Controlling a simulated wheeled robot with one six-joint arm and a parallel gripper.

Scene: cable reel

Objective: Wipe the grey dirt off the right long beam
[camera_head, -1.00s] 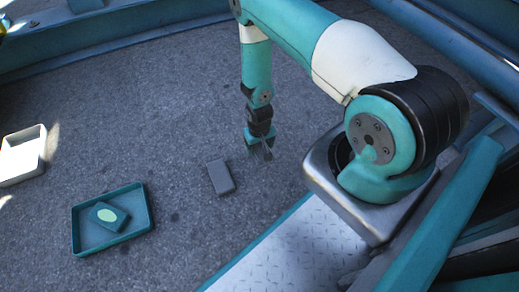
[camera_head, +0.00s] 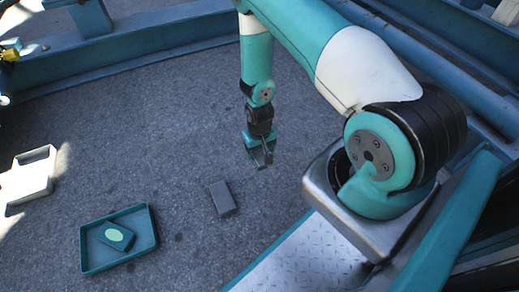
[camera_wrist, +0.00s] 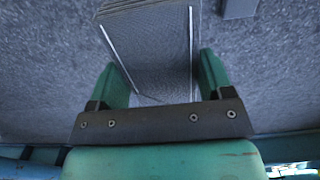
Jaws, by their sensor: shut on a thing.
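My gripper (camera_head: 262,160) hangs above the grey floor, pointing down. In the wrist view its teal fingers stand either side of a grey ribbed block (camera_wrist: 150,50), and the gripper is shut on it. In the head view this block is hard to make out between the fingers. A long blue beam (camera_head: 440,62) runs along the right behind my arm, apart from the gripper; it seems to be the right long beam. My arm covers part of it. I cannot make out grey dirt on it.
A dark grey block (camera_head: 221,198) lies on the floor near the gripper. A teal tray (camera_head: 84,255) holds a teal block with a green oval (camera_head: 117,236). A blue beam (camera_head: 130,52) bounds the floor at the back. Floor between is clear.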

